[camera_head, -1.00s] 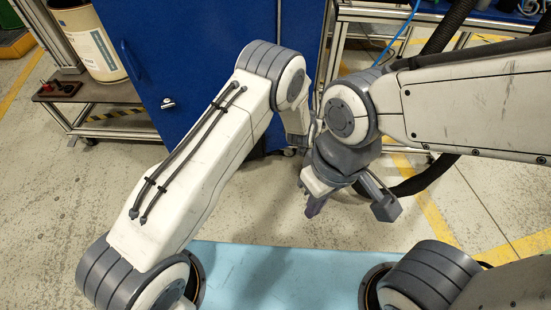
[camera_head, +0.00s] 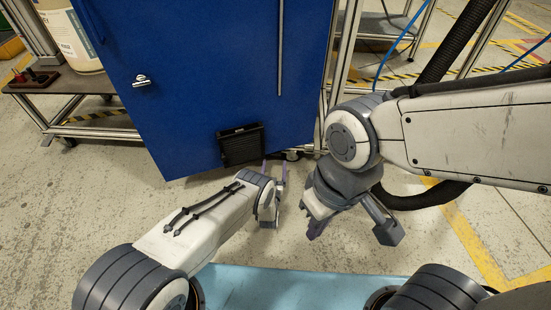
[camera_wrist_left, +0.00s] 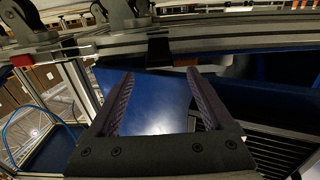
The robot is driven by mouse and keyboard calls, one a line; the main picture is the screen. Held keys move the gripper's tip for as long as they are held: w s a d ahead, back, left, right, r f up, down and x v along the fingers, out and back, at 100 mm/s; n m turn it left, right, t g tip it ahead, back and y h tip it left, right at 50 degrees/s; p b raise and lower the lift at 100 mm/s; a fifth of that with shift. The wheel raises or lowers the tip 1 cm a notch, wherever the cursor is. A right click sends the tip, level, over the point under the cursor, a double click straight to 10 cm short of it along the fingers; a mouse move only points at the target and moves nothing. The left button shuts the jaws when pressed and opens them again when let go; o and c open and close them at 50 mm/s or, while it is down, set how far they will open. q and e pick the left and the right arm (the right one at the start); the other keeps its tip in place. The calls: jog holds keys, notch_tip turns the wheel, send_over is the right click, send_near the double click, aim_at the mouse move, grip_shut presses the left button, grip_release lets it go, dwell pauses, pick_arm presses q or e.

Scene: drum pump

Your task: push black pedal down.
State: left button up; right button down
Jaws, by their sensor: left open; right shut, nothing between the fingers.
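My left gripper (camera_head: 273,172) is low in front of the blue cabinet, near its bottom edge. Its two purple fingers stand apart with nothing between them, also in the left wrist view (camera_wrist_left: 160,76). In that view a small black piece (camera_wrist_left: 158,49) sits at a metal rail just past the fingertips, apart from them; it may be the black pedal, but I cannot be sure. I cannot make out a pedal in the head view. My right gripper (camera_head: 316,228) hangs over the floor to the right, shut and empty.
The blue cabinet (camera_head: 205,80) with a black vent (camera_head: 242,145) stands ahead. A cart with a drum (camera_head: 66,35) is at the left. A thick black hose (camera_head: 452,40) and metal frame are at the right. Floor is free between the cabinet and my base.

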aim_at(275, 154)
pick_arm(q)
jog(key=shift+w+b, duration=1.5)
jog(key=shift+w, duration=1.65)
grip_shut()
jog(key=shift+f, duration=0.15)
